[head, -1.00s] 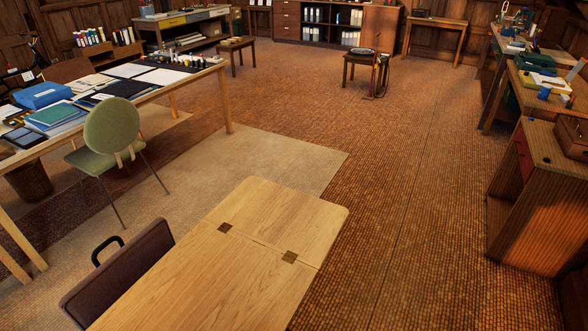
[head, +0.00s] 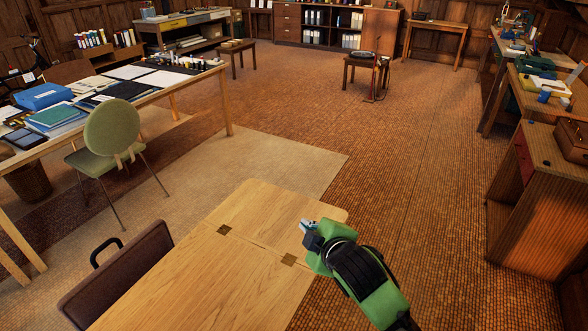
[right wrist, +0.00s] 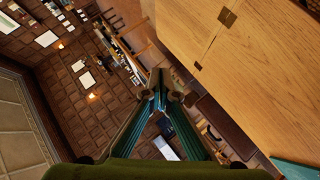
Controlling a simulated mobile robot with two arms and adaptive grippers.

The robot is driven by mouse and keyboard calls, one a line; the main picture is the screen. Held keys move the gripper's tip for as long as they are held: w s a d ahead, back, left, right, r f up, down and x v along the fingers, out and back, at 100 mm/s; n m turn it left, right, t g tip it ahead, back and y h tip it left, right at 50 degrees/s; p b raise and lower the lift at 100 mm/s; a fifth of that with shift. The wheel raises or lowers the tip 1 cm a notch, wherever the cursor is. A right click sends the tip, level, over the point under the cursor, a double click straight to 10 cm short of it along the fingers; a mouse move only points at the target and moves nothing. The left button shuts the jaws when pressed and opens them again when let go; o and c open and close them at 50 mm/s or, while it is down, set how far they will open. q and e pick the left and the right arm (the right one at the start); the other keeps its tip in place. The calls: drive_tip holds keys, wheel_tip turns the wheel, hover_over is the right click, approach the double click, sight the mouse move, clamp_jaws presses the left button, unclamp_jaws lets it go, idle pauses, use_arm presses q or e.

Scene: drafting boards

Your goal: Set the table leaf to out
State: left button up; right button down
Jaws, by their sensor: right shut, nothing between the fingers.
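The wooden table (head: 200,285) stands in the near foreground of the head view. Its leaf (head: 262,205) is the far end section, joined at a seam by two dark metal hinges, a left one (head: 224,230) and a right one (head: 288,260). The leaf looks level with the top. My right gripper (head: 305,226) is shut and empty, over or beside the leaf's right edge; contact cannot be told. In the right wrist view, the shut fingertips (right wrist: 160,93) are at the centre, with the leaf (right wrist: 185,28) and tabletop (right wrist: 275,75) up and right. My left gripper is out of view.
A green chair (head: 113,135) and a cluttered desk (head: 190,78) are further left. A wooden cabinet (head: 530,215) stands at the right. The floor beyond the leaf is clear up to a stool (head: 365,63).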

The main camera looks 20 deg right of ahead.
drive_tip(key=w+r+n+t, duration=0.2)
drive_tip(key=w+r+n, duration=0.1)
drive_tip(key=w+r, duration=0.45)
drive_tip(key=d+p+x, duration=0.2)
drive_tip(key=x, duration=0.9)
drive_tip(key=shift+w+d+f, duration=0.15)
drive_tip(key=shift+w+f, duration=0.1)
drive_tip(key=shift+d, duration=0.1)
